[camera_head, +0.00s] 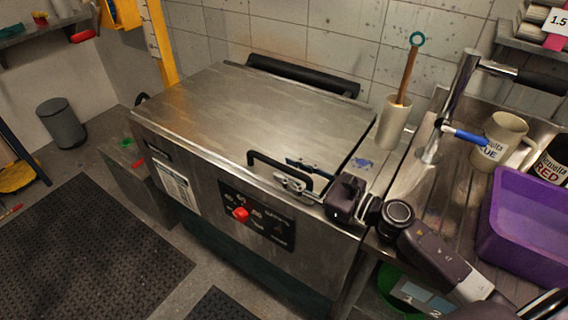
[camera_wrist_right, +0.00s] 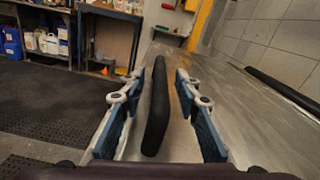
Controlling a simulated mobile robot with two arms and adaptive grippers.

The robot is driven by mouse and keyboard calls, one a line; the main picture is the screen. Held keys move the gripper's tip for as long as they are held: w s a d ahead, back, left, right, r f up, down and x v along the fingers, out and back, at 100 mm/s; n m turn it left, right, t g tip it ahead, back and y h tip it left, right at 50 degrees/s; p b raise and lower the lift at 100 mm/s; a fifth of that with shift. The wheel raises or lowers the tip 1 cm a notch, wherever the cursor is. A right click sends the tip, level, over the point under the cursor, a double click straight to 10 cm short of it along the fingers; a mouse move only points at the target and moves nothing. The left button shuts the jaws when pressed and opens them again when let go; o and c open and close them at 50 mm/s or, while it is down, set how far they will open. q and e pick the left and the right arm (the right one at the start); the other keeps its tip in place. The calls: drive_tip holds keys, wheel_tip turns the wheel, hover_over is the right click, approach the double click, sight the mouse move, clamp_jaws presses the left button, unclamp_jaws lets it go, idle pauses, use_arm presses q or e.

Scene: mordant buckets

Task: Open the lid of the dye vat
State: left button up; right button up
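The dye vat (camera_head: 210,205) is a large steel box with a flat steel lid (camera_head: 265,110) lying shut on it. A black bar handle (camera_head: 268,161) is at the lid's front edge. My right gripper (camera_head: 290,174) is at the right part of this handle. In the right wrist view the handle (camera_wrist_right: 157,105) runs lengthwise between the two blue-padded fingers of the gripper (camera_wrist_right: 160,76). The fingers are apart, with a gap on each side of the handle. My left gripper is not in view.
A beige cylindrical pot (camera_head: 393,124) with a wooden-handled tool stands right of the lid. Beyond it are a sink tap (camera_head: 452,105), a cream mug (camera_head: 500,140) and a purple tub (camera_head: 525,230). A red knob (camera_head: 240,214) is on the vat's front. Floor mats (camera_head: 85,255) lie at left.

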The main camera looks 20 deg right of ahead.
drive_tip(key=shift+x, duration=1)
drive_tip(key=c, duration=0.4)
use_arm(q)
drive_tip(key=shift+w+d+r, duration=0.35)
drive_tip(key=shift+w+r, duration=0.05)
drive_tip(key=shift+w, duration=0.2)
use_arm(e)
clamp_jaws()
